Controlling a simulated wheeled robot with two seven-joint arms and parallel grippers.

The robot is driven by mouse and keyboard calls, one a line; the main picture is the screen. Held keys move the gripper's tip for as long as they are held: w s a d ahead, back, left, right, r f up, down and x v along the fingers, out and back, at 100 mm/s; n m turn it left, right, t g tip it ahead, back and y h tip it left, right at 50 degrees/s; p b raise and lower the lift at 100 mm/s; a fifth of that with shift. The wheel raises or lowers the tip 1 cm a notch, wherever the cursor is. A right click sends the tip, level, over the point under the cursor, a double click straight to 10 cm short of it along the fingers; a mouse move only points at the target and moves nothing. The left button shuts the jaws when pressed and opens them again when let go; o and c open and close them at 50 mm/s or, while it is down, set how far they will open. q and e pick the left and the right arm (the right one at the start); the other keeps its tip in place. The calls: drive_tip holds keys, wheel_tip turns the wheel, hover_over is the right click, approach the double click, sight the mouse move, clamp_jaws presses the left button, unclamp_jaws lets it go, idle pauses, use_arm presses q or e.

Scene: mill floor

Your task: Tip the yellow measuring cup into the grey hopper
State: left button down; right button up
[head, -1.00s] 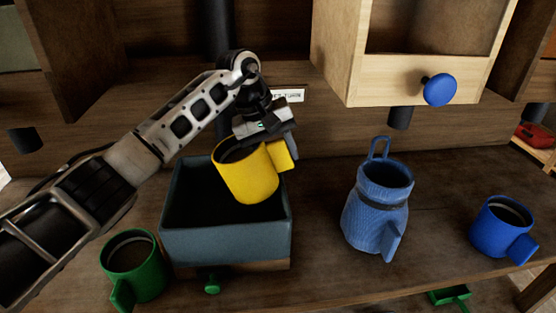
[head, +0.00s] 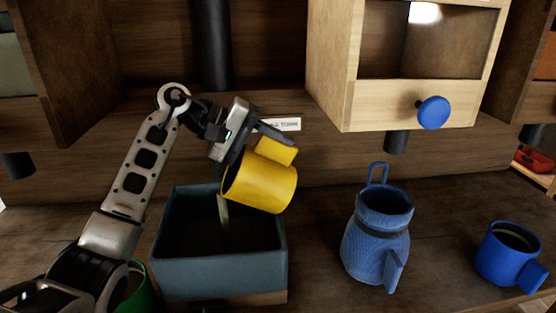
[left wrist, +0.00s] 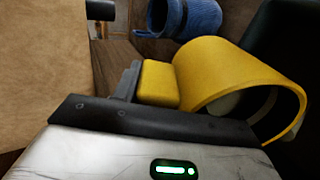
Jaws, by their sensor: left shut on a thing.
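The yellow measuring cup (head: 262,184) is tilted well over on its side above the grey hopper (head: 222,273), with its mouth facing left. A thin pale stream falls from its mouth into the dark inside of the hopper. My left gripper (head: 262,143) is shut on the cup's handle, above the hopper's back right part. In the left wrist view the cup (left wrist: 225,75) shows with its handle at the jaws (left wrist: 135,82) and some pale contents inside. My right gripper is not in view.
A blue ribbed jug (head: 376,240) and a blue cup (head: 508,255) stand on the bench to the right. A green cup (head: 140,290) is partly hidden behind my left arm. A wooden bin with a blue knob (head: 433,112) hangs above the jug.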

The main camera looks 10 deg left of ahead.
sight(255, 147)
use_arm(q)
drive_tip(key=shift+a+f+h+b, duration=0.3)
drive_tip(key=shift+a+b, duration=0.15)
drive_tip(key=shift+b, duration=0.1)
drive_tip(key=shift+s+a+r+h+b, duration=0.25)
drive_tip(key=shift+a+h+b, duration=0.2)
drive_tip(key=shift+b, duration=0.7)
drive_tip(key=b, duration=0.1)
drive_tip(key=a+r+h+b, duration=0.1)
drive_tip(key=b, duration=0.1)
drive_tip(key=shift+s+a+t+h, duration=0.15)
drive_tip(key=shift+t+h, duration=0.1)
drive_tip(key=shift+t, duration=0.15)
drive_tip(key=shift+s+a+r+h+b, duration=0.15)
drive_tip(key=shift+a+r+h+b, duration=0.25)
drive_tip(key=shift+b, duration=0.7)
drive_tip(key=shift+s+a+r+t+h+b, duration=0.1)
drive_tip(key=shift+a+r+t+h+b, duration=0.25)
drive_tip(key=shift+h+b, duration=0.35)
drive_tip(key=shift+r, duration=0.1)
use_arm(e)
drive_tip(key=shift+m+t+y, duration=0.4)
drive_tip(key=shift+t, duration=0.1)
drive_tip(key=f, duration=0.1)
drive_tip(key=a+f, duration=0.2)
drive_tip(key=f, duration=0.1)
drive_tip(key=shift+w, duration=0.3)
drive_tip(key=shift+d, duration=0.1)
